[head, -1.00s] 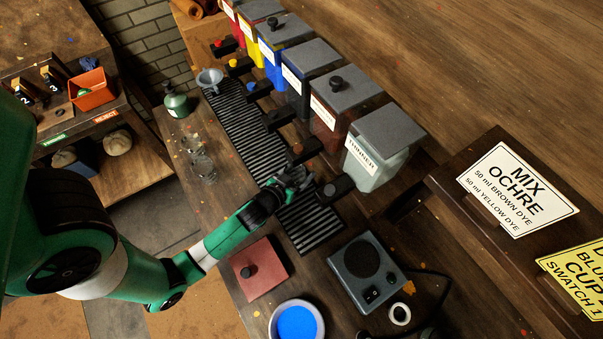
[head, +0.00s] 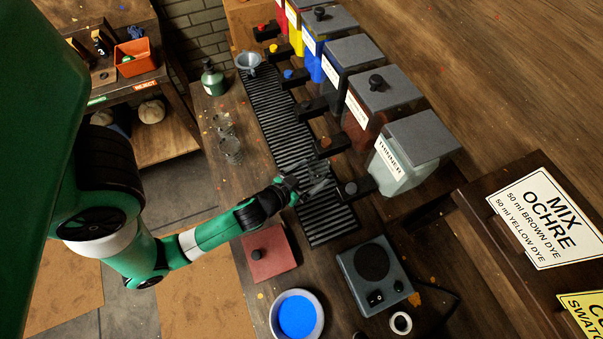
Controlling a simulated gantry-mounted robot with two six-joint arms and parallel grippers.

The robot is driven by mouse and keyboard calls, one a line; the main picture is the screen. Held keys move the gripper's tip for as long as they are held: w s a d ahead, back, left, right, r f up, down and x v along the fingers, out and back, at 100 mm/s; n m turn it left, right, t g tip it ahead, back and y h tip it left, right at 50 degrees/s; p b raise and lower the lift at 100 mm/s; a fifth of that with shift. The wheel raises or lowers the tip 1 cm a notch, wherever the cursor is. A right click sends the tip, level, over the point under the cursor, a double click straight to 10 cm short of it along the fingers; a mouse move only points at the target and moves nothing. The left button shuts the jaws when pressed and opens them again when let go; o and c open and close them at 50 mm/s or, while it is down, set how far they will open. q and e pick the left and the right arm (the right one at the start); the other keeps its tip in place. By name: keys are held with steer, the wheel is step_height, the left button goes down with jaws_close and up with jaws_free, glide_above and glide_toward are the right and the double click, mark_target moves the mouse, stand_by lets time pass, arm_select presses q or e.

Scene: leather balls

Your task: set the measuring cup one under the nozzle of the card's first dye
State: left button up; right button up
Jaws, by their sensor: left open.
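The white card (head: 545,218) reads MIX OCHRE, 50 ml brown dye, then 50 ml yellow dye. The brown dye tank (head: 376,103) stands in the tank row beside the thinner tank (head: 405,155). Its dark nozzle (head: 331,146) reaches over the ribbed drip tray (head: 279,130). Two clear measuring cups (head: 231,151) (head: 223,125) stand left of the tray; their labels are unreadable. My left gripper (head: 314,184) is open over the tray, between the brown and thinner nozzles. I cannot tell whether something clear is between its fingers. My right gripper is not in view.
A funnel (head: 248,63) sits at the tray's far end, near a green bottle (head: 212,80). A red block (head: 268,252), a bowl of blue dye (head: 297,315) and a grey scale-like device (head: 374,275) are in front.

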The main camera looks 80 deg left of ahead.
mark_target(311, 174)
arm_select(q)
steer(key=b+v, duration=0.1)
steer(key=v, duration=0.4)
steer(key=shift+f, duration=0.1)
steer(key=shift+s+d+r, duration=0.1)
steer(key=shift+s+r, duration=0.1)
